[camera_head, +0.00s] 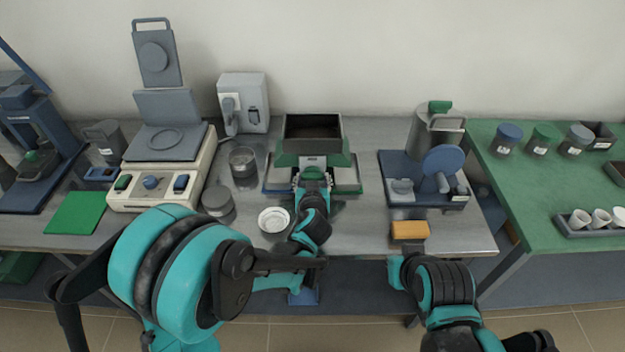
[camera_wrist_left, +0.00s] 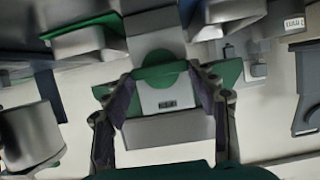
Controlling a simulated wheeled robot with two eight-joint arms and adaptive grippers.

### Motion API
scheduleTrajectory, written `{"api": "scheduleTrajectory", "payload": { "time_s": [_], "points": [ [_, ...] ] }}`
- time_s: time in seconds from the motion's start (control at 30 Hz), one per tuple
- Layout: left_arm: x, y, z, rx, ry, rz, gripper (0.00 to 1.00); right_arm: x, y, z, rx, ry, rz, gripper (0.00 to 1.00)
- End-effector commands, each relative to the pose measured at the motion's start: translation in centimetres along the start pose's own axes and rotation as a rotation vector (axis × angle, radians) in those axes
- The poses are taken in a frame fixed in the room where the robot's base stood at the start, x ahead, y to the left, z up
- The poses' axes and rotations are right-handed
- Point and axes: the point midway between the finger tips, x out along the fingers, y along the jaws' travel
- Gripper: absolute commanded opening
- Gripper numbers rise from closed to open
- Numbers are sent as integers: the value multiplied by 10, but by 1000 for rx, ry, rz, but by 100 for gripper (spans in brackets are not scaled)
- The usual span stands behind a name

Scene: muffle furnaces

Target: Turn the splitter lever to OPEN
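The splitter (camera_head: 350,160) is a green-and-grey unit with a dark open hopper (camera_head: 313,128) on top, in the middle of the bench. At its front is a lever with a rounded green knob (camera_head: 313,173), which also shows between my fingers in the left wrist view (camera_wrist_left: 160,78). A small label (camera_wrist_left: 167,104) sits beside the knob, too small to read. My left gripper (camera_wrist_left: 163,74) has one finger on each side of the knob. Whether the fingers press on it is unclear. My right gripper (camera_head: 396,270) is near the bench's front edge, its fingertips not clear.
A white dish (camera_head: 273,220) and grey jars (camera_head: 218,202) stand left of my left gripper. An orange block (camera_head: 410,230) lies near the front edge, and a blue-based machine (camera_head: 395,195) stands right of the splitter.

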Motion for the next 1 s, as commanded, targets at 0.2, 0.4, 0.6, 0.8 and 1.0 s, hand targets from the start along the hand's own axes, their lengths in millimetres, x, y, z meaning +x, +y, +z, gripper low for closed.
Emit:
{"api": "scheduleTrajectory", "payload": {
  "time_s": [0.2, 0.4, 0.6, 0.8, 1.0],
  "points": [
    [0, 0, 0, 4, 0, -2, 29, 0, 0, 0, 0, 0, 0, 0],
    [0, 1, 0, 46, 0, -19, 30, 1, 0, 1, 0, 0, 0, 0],
    [0, 4, 0, 157, 1, -63, 29, 3, 0, 2, 0, 0, 0, 0],
    [1, 6, 1, 320, 1, -132, 29, 5, 0, 4, 0, 0, 0, 0],
    [1, 9, 2, 497, 1, -205, 29, 5, 0, 4, 0, 0, 0, 0]
  ]
}}
